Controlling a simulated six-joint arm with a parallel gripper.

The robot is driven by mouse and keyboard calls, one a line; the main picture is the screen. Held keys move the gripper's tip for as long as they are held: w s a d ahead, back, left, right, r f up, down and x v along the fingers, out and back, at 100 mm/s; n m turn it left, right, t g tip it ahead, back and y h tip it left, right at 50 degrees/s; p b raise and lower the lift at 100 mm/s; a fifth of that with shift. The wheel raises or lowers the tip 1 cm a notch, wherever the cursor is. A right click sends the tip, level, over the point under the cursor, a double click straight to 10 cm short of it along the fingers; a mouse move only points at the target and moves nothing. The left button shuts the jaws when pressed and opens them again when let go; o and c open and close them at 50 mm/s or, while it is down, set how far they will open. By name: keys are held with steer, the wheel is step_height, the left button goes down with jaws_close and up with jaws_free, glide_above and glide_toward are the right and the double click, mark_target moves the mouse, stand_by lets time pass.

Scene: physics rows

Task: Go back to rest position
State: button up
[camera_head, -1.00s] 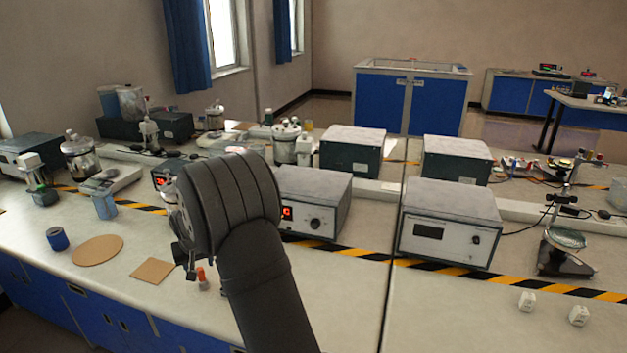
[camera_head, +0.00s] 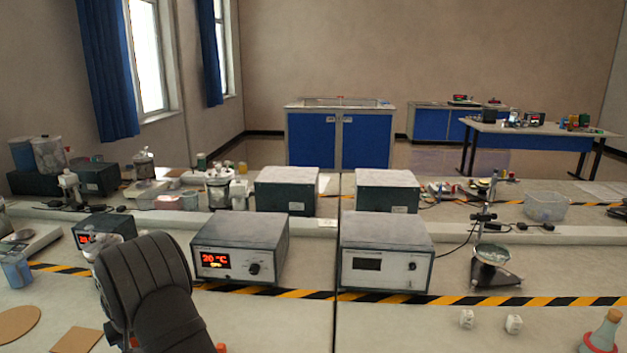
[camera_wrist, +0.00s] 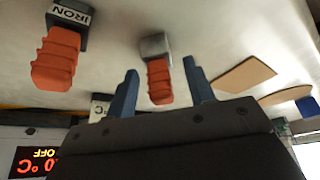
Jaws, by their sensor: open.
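My gripper (camera_wrist: 159,66) shows in the wrist view with its two blue-grey fingers apart and nothing between them. Beyond the fingers, a grey metal block with an orange grip (camera_wrist: 158,75) lies on the bench, apart from them as far as I can tell. A dark block marked IRON with an orange grip (camera_wrist: 60,50) is to its left. In the head view my dark arm link fills the lower left; the fingers are hidden or out of frame there.
A heater box reading 20 °C (camera_head: 240,255) and a second instrument box (camera_head: 387,258) stand beyond my arm. A round brown mat (camera_head: 17,322) and a square one (camera_head: 78,341) lie at left.

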stand_by(0.3)
steer(key=shift+f, duration=0.55)
steer(key=v, duration=1.2)
steer(key=x, duration=1.2)
steer(key=shift+f, duration=0.4)
steer(key=r, duration=0.4)
steer(key=shift+w+d+r, duration=0.15)
steer(key=shift+d+r, duration=0.2)
steer(key=shift+d, duration=0.05)
steer(key=shift+w+d+r, duration=0.15)
steer(key=shift+d+r, duration=0.05)
steer(key=shift+d, duration=0.25)
